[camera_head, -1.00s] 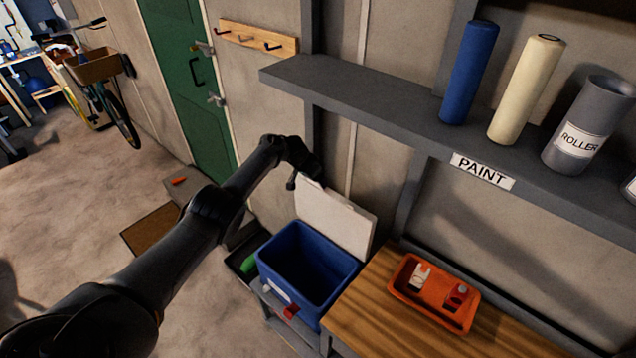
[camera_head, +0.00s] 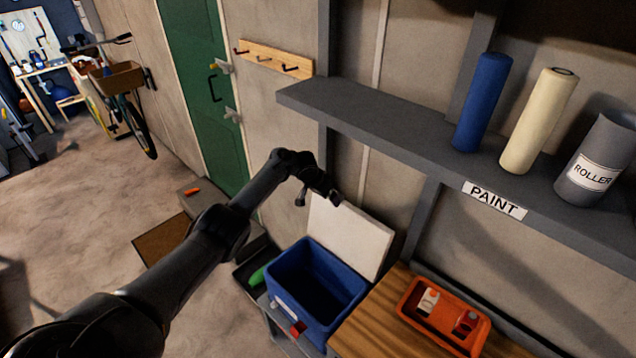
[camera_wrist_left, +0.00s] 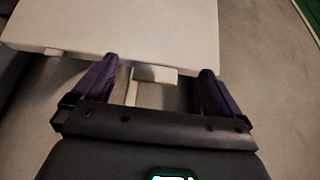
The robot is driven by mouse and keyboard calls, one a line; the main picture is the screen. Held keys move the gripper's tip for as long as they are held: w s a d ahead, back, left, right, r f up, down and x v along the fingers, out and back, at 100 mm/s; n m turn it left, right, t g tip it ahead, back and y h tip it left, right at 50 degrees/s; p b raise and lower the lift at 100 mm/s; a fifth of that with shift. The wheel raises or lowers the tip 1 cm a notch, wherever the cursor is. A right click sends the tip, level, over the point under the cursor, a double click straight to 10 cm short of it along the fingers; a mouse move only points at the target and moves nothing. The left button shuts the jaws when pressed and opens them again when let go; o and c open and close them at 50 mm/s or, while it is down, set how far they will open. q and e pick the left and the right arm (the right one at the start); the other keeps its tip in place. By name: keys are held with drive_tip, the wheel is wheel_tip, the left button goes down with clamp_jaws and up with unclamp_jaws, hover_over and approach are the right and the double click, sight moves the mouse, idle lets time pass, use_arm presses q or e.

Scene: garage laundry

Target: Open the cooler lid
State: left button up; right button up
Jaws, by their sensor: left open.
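The blue cooler (camera_head: 318,290) stands low beside the wooden bench, with its dark inside showing from above. Its white lid (camera_head: 350,236) stands raised and tilted back toward the wall. My left gripper (camera_head: 334,197) is at the lid's upper edge in the head view. In the left wrist view, the gripper (camera_wrist_left: 152,78) has its two purple fingers spread apart. The pale lid (camera_wrist_left: 125,25) lies just beyond the fingertips, with a small tab on its edge between them. I cannot tell whether the fingers touch the lid. My right gripper is not in view.
A grey shelf (camera_head: 400,124) with rollers runs above and right of the cooler. An orange tray (camera_head: 444,312) rests on the wooden bench (camera_head: 372,322). A green door (camera_head: 205,85) is behind my arm. Open floor (camera_head: 80,200) lies to the left.

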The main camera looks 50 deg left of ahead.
use_arm(q)
drive_tip(key=p+v, duration=0.1)
drive_tip(key=v, duration=0.7)
drive_tip(key=shift+r+p, duration=0.25)
drive_tip(key=shift+p, duration=0.05)
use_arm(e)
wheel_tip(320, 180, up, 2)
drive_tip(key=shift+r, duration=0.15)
use_arm(q)
drive_tip(key=shift+s, duration=0.15)
